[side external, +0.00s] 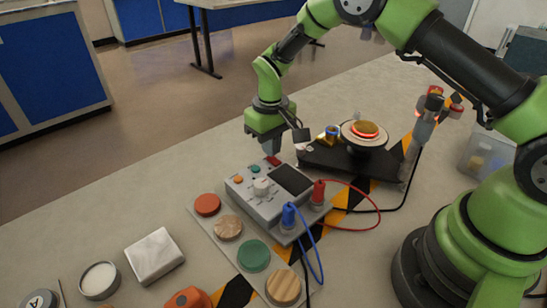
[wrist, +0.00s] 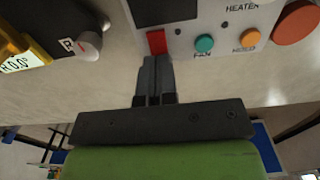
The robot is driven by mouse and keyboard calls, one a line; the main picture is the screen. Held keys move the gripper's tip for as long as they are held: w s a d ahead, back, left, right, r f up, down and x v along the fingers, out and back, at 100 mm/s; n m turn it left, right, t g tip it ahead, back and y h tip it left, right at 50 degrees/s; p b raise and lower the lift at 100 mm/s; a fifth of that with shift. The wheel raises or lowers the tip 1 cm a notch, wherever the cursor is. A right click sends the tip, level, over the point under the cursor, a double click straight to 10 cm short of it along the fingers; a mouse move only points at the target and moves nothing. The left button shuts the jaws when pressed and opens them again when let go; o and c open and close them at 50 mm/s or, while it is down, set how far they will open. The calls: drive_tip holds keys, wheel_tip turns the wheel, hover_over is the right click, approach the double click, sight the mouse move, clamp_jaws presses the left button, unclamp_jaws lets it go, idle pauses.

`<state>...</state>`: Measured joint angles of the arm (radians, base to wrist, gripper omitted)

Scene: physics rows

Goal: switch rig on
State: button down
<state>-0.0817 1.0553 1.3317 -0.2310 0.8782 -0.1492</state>
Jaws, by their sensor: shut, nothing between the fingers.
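The rig's grey control box (side external: 265,195) stands on the bench with a white knob, a dark screen and small coloured buttons. A red rocker switch (wrist: 157,42) is at the box's edge in the wrist view. My gripper (wrist: 155,62) is shut and empty, its fingertips right at the near edge of this switch. I cannot tell whether they touch it. In the side view my gripper (side external: 272,156) points down over the far end of the box. A teal button (wrist: 204,43) and an orange button (wrist: 250,37) lie to the right of the switch.
A black platform (side external: 345,163) with a round, red-glowing plate (side external: 365,130) stands behind the box. Blue (side external: 289,214) and red (side external: 318,192) plugs with loose cables are at its right. A board of coloured discs (side external: 254,256) lies in front.

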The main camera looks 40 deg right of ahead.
drive_tip(key=shift+f, duration=0.6)
idle(0.3)
drive_tip(key=shift+r, duration=3.5)
